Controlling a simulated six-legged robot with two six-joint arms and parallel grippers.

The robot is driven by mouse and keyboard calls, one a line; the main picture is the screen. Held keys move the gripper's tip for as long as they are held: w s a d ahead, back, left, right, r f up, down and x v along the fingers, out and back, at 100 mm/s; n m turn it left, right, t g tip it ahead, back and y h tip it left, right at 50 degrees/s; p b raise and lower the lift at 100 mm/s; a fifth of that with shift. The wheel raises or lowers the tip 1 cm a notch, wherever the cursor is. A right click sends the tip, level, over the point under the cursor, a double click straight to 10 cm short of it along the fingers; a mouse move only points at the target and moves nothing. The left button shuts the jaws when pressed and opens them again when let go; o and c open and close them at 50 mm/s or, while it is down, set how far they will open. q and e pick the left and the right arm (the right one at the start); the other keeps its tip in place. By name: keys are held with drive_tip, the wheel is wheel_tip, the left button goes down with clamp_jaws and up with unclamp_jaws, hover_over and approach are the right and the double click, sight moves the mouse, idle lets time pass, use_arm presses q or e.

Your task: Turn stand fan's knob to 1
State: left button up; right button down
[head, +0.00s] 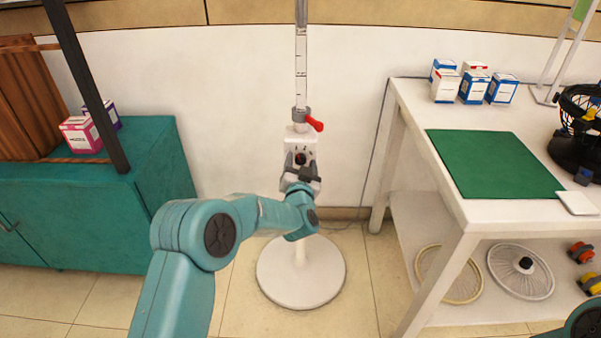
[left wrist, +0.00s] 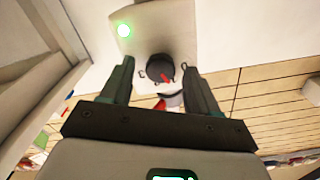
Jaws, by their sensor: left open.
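The stand fan has a round white base (head: 272,275), a marked upright pole and a white control box (head: 297,143). Its dark round knob (head: 300,158) is on the box's front. In the left wrist view the knob (left wrist: 158,66) has a red pointer on its lower right side, and a green light (left wrist: 124,30) glows on the box. My left gripper (head: 301,172) is open right in front of the box. Its two fingers stand on either side of the knob, with gaps visible. The number marks around the knob are unreadable. My right gripper is not in view.
A red clamp lever (head: 315,123) sticks out above the box. A white table (head: 407,97) on the right carries boxes, a green mat (head: 492,163) and a black fan unit (head: 578,150). Fan grilles (head: 520,272) lie on its shelf. A teal cabinet (head: 85,220) stands left.

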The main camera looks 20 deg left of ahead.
use_arm(q)
drive_tip(key=p+v, duration=0.2)
drive_tip(key=v, duration=1.4)
drive_tip(key=shift+p, duration=0.35)
